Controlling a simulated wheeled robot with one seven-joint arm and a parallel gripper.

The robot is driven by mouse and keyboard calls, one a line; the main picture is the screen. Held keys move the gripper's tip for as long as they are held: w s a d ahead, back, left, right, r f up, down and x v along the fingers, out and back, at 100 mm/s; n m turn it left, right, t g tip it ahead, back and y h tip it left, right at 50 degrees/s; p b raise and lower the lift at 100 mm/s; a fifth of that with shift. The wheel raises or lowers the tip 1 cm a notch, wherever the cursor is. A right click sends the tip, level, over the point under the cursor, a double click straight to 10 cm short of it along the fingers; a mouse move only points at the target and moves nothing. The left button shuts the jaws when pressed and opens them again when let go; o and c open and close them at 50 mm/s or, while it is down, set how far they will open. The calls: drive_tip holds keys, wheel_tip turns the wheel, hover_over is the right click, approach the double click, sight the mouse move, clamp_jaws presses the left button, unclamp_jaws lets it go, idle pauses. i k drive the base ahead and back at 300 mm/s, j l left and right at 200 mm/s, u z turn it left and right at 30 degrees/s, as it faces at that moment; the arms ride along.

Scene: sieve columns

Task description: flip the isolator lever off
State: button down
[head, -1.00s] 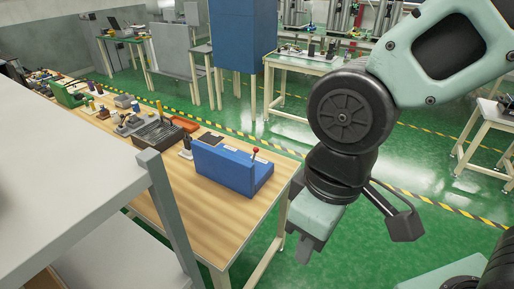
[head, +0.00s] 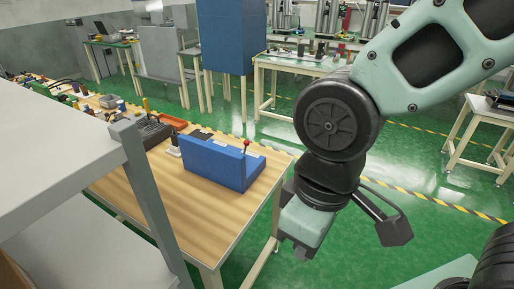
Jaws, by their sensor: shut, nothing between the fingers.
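The isolator lever (head: 245,148) is a thin stalk with a red knob, standing up from the right part of a blue box-like fixture (head: 210,164). The fixture stands on the wooden workbench near its right end. My gripper (head: 300,252) hangs at the end of my arm, pointing down, to the right of the bench's end and nearer to the camera than the lever. It is shut and empty, and apart from the fixture. Its fingertips are small and partly hidden under the pale green housing.
The wooden workbench (head: 170,212) carries an orange tray (head: 173,122), a dark tray and several small items beyond the fixture. A grey shelf (head: 50,150) with an upright post stands at the near left. Green floor is open at right, with other tables behind.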

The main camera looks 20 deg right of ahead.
sight(246, 143)
drive_tip(key=i+l+u, duration=0.15)
drive_tip(key=l, duration=0.25)
drive_tip(key=i+l+u, duration=0.15)
drive_tip(key=l, duration=0.3)
drive_tip(key=i+l+u, duration=0.1)
drive_tip(key=i+l, duration=0.2)
drive_tip(key=l, duration=0.15)
drive_tip(key=i+l+u, duration=0.15)
drive_tip(key=l, duration=0.3)
drive_tip(key=i+l+u, duration=0.15)
drive_tip(key=l, duration=0.3)
drive_tip(key=i+l+u, duration=0.15)
drive_tip(key=l, duration=0.35)
drive_tip(key=l+u, duration=0.1)
drive_tip(key=l, duration=0.4)
